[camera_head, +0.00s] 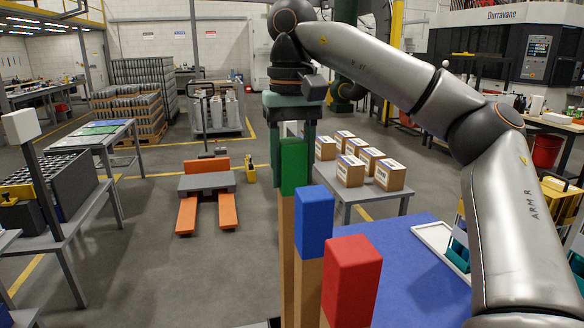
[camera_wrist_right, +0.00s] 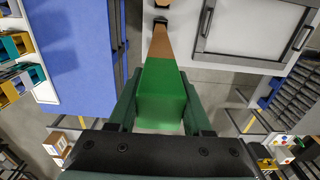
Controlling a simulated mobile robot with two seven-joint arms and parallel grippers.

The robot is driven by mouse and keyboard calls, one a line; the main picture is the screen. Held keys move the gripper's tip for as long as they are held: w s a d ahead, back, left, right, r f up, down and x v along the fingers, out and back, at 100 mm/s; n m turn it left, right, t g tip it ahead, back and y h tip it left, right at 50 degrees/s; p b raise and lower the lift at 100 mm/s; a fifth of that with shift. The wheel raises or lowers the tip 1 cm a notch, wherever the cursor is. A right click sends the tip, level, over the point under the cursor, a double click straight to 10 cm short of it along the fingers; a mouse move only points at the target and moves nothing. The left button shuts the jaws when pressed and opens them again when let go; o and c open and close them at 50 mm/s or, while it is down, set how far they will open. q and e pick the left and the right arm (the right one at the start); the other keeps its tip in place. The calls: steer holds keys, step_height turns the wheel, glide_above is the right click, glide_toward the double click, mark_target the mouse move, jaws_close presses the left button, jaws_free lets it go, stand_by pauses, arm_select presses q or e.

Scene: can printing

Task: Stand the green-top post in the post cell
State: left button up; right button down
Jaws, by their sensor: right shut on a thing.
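The green-top post (camera_head: 294,166) is a tall wooden post with a green top, held upright in the head view. My right gripper (camera_head: 292,150) is shut on its green top from above. In the right wrist view, the green top (camera_wrist_right: 160,98) sits between the fingers of the right gripper (camera_wrist_right: 160,85), and the wooden shaft narrows away towards a small dark fitting (camera_wrist_right: 160,20) on a pale surface. I cannot tell whether the foot touches it. A blue-top post (camera_head: 314,212) and a red-top post (camera_head: 351,275) stand nearer in the head view. My left gripper is out of view.
A blue tabletop (camera_head: 415,270) lies right of the posts, with a white tray (camera_head: 432,238) at its edge. Boxes (camera_head: 350,170) stand on a table behind. The right wrist view shows a grey-framed panel (camera_wrist_right: 250,52) beside the post.

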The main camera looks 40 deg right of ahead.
mark_target(292, 141)
steer(key=shift+f, duration=0.55)
steer(key=shift+c, duration=1.6)
jaws_free()
steer(key=shift+r, duration=4.35)
